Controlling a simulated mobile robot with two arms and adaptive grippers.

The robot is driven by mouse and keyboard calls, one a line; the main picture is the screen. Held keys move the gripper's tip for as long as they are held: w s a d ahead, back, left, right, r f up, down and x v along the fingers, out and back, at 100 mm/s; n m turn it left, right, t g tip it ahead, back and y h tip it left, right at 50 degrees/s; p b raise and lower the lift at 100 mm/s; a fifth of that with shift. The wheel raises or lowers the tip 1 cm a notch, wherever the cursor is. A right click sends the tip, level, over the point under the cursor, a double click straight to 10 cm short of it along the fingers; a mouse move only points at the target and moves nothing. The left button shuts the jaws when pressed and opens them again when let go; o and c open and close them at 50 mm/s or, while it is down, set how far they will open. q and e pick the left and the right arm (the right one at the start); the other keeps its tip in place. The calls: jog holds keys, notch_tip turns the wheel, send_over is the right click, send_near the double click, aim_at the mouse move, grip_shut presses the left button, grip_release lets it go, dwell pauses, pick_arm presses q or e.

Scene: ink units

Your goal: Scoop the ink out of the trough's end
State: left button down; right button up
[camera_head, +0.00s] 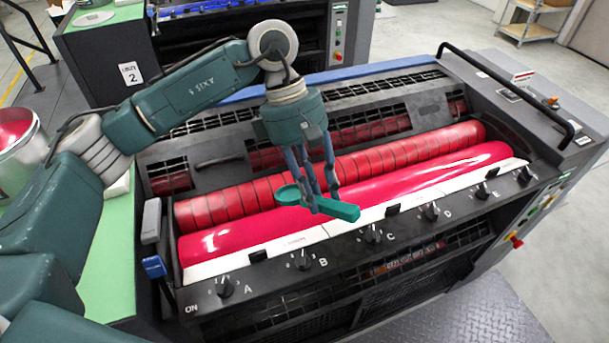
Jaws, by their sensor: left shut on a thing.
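The ink trough holds a long pool of glossy magenta ink (400,189) that runs along a red segmented roller (400,153). A cream strip with black clips edges the trough at the front. My left gripper (318,200) points down over the middle of the trough, shut on a green scoop (342,210). The scoop's handle points to the right and its round bowl (288,194) to the left, above the ink. I cannot tell whether the bowl touches the ink. My right gripper is not in view.
Black knobs lettered A (225,287) to E line the front panel. A black guard rail (520,90) stands at the right end. A metal can with red contents (18,140) stands at the far left, near a green-topped surface (103,262). Another unit (190,40) stands behind.

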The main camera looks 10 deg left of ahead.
pick_arm(q)
notch_tip(320, 180, down, 5)
jog(key=shift+a+b, duration=0.1)
jog(key=shift+b, duration=0.7)
jog(key=b, duration=0.5)
send_over(312, 234)
jog(key=f, duration=0.4)
jog(key=shift+w+a+f, duration=0.3)
jog(key=shift+w+a, duration=0.05)
jog(key=shift+w+a+f+b, duration=0.15)
jog(key=shift+a+f+b, duration=0.15)
jog(key=shift+f+b, duration=0.35)
jog(key=shift+a, duration=0.1)
jog(key=shift+r, duration=0.1)
jog(key=shift+f+b, duration=0.7)
jog(key=shift+b, duration=0.2)
